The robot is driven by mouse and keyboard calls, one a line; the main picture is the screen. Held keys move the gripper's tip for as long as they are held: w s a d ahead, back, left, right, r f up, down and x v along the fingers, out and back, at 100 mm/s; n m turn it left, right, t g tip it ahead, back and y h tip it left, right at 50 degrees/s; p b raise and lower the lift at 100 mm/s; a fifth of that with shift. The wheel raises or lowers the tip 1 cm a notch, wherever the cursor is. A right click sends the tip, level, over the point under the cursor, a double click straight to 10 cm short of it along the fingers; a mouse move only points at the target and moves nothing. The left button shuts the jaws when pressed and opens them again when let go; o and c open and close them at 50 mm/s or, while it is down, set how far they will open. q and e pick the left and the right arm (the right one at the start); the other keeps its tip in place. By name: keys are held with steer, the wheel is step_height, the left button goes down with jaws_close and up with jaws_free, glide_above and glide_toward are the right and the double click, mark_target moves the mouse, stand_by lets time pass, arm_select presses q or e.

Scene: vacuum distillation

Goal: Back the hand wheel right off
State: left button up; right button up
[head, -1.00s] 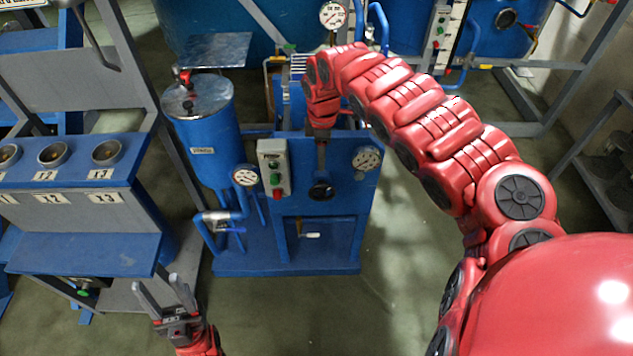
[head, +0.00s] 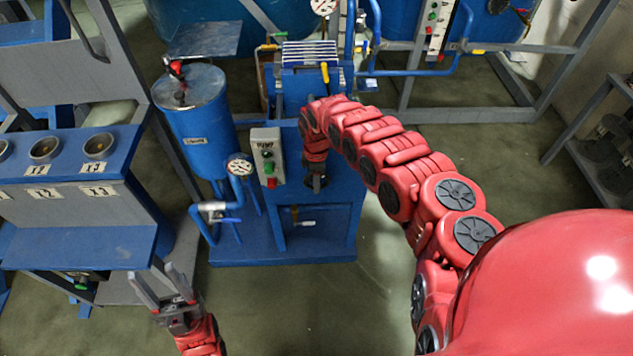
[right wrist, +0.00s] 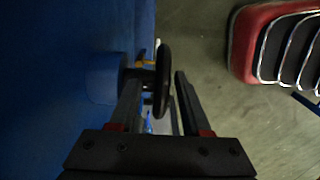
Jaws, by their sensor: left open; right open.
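The black hand wheel (right wrist: 163,80) shows edge-on in the right wrist view, with its short stem running left to a blue boss on the blue housing. My right gripper (right wrist: 157,90) is open, one finger on each side of the wheel's edge; I cannot tell whether either touches. In the head view the wheel (head: 309,184) is on the front of the blue pump stand, mostly covered by my right gripper (head: 317,178). My left gripper (head: 153,274) is open and empty, low at the left, away from the wheel.
A control box (head: 267,157) with buttons and a gauge (head: 239,167) sit left of the wheel. A blue cylinder (head: 197,120) stands further left. The grey-blue rack (head: 80,215) is near my left gripper. The floor (head: 290,310) in front of the stand is clear.

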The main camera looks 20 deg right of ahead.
steer(key=shift+f, duration=0.6)
steer(key=shift+c, duration=0.3)
jaws_close()
